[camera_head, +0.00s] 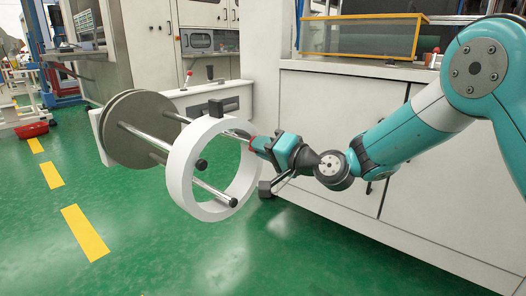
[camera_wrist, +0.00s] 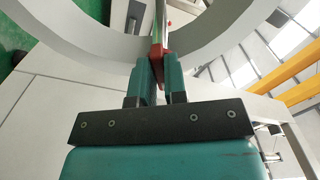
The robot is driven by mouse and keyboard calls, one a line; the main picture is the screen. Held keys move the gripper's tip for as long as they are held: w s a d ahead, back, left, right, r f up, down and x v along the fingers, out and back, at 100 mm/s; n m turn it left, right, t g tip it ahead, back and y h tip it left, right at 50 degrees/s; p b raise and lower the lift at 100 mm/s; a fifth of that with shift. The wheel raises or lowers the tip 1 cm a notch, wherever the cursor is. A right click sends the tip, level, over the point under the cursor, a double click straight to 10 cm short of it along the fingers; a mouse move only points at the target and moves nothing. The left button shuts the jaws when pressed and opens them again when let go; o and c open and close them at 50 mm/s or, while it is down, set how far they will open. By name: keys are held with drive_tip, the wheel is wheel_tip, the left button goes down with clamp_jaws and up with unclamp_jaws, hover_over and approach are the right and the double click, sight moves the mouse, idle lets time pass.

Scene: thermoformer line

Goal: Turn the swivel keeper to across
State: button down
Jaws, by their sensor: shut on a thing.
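The swivel keeper looks to be the small red piece (camera_head: 251,141) at the near end of a metal rod (camera_head: 237,133). It also shows in the wrist view (camera_wrist: 158,54), between my fingertips. My gripper (camera_head: 256,144) is shut on it, and the fingers hide much of it. I cannot tell whether the keeper lies in line with the rod or across it. A large white ring (camera_head: 180,176) stands upright around the rods, just beside my gripper. The rods come out of a round grey disc (camera_head: 130,125).
White machine cabinets (camera_head: 325,130) stand close behind my arm. The green floor (camera_head: 150,250) in front is clear.

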drive_tip(key=shift+s+f, duration=0.1)
drive_tip(key=shift+f, duration=0.05)
drive_tip(key=c, duration=1.2)
unclamp_jaws()
drive_tip(key=shift+o, duration=0.2)
drive_tip(key=b+v, duration=0.1)
drive_tip(key=v, duration=1.6)
drive_tip(key=shift+d, duration=0.2)
drive_tip(key=shift+s, duration=0.15)
